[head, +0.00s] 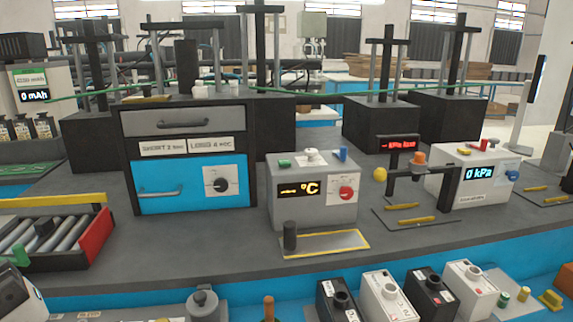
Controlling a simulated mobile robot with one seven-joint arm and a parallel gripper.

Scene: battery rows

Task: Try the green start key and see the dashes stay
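A grey instrument box (312,215) stands mid-bench. Its dark display (299,190) shows small yellow marks, which look like dashes, followed by °C. A green key (284,163) sits on its top at the left. A white knob (312,156) and a blue key (341,155) are also on top, and a red dial (346,193) is on the front. Nothing touches the green key. I cannot make out my gripper in the head view.
A yellow-edged plate (325,243) with a dark post (290,236) lies before the box. A blue-fronted cabinet (190,180) stands left; a kPa meter (475,180) and a stand with an orange top (418,160) stand right. Several small boxes (385,297) line the front.

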